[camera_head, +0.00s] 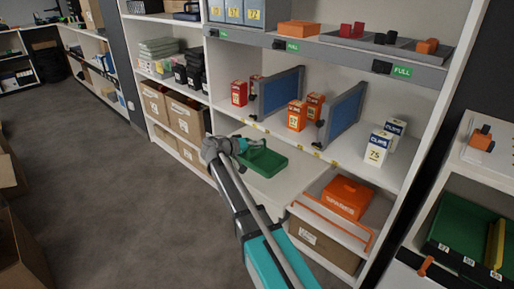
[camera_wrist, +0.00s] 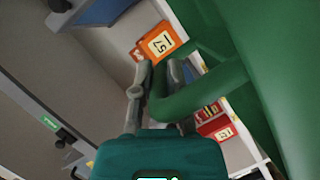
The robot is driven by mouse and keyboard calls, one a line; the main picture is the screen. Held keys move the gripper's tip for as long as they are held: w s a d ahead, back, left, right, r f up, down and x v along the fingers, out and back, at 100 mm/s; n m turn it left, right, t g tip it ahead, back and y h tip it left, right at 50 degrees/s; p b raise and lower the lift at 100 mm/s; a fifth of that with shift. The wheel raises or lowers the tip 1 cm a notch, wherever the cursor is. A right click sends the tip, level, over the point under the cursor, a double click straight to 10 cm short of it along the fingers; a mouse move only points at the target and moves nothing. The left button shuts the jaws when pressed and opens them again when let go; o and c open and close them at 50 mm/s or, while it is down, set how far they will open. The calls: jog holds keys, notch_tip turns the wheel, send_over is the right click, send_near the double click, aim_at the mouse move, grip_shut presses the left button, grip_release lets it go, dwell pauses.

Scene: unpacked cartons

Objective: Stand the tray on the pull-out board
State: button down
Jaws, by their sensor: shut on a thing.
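The green tray (camera_head: 263,161) is at the end of my arm, over the pale pull-out board (camera_head: 281,190) in the shelf's lower bay. In the head view it looks roughly level; I cannot tell whether it touches the board. My gripper (camera_head: 240,146) is shut on the tray's left side. In the wrist view, the fingers of my gripper (camera_wrist: 161,88) close around a green bar or rim of the tray (camera_wrist: 262,60), which fills the right of the picture. The tray's underside is hidden.
Above the board, a shelf holds red, orange and white boxes (camera_head: 380,147) between blue dividers (camera_head: 345,114). An orange case (camera_head: 345,197) sits right of the board. Brown cartons (camera_head: 186,117) stand to the left.

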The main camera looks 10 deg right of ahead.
jog(key=shift+f, duration=0.1)
jog(key=c, duration=0.7)
grip_release()
jog(key=shift+o, duration=0.2)
jog(key=shift+a+r, duration=0.15)
jog(key=shift+r, duration=0.05)
jog(key=p+v, duration=0.2)
jog(key=v, duration=1)
jog(key=shift+p, duration=0.3)
